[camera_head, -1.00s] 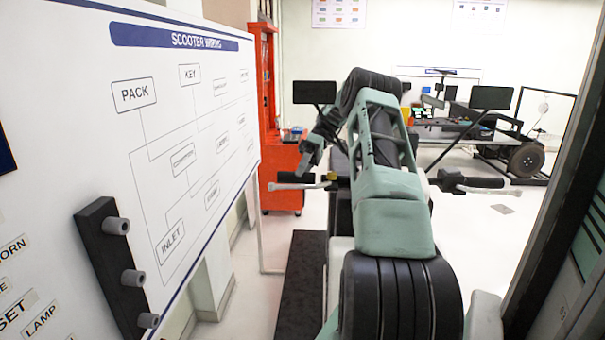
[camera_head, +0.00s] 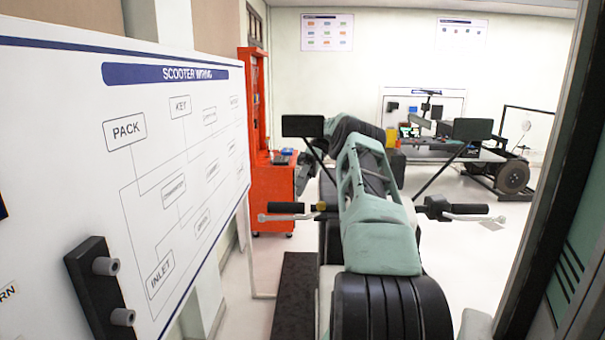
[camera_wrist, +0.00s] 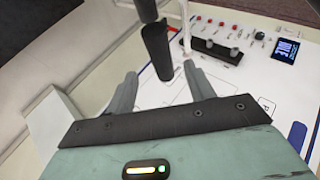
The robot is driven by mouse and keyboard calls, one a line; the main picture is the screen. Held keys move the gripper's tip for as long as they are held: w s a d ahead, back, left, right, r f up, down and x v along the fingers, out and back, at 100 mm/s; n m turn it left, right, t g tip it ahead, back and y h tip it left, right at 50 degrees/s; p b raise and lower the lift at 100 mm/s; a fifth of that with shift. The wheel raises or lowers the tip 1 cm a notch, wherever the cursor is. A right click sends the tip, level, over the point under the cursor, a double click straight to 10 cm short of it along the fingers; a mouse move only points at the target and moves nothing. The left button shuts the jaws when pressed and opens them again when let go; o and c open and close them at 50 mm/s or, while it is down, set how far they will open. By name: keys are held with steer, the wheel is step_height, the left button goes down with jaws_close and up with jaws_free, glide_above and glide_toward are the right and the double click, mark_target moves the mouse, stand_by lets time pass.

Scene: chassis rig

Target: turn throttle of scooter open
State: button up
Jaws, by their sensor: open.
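The scooter's handlebar crosses the middle of the head view. Its left dark grip (camera_head: 287,207), with a silver lever (camera_head: 285,217) beside it, looks like the throttle. The other grip (camera_head: 465,208) is at the right. My gripper (camera_head: 303,182) is just above and behind the left grip, partly hidden by my arm. In the wrist view my gripper (camera_wrist: 161,86) is open and empty. A dark cylindrical grip (camera_wrist: 158,52) shows between and beyond its fingertips, with no clear contact. The scooter's body is mostly hidden behind my arm.
The scooter wiring board (camera_head: 180,150) stands close on the left, with a dark peg block (camera_head: 95,285) on it. Two mirrors (camera_head: 302,126) (camera_head: 473,129) rise from the handlebar. An orange cabinet (camera_head: 268,195) and a workbench stand behind. A dark frame borders the right.

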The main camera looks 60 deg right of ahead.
steer(key=shift+d+r+p, duration=0.2)
steer(key=shift+d+p, duration=0.1)
steer(key=shift+p, duration=0.2)
stand_by(0.4)
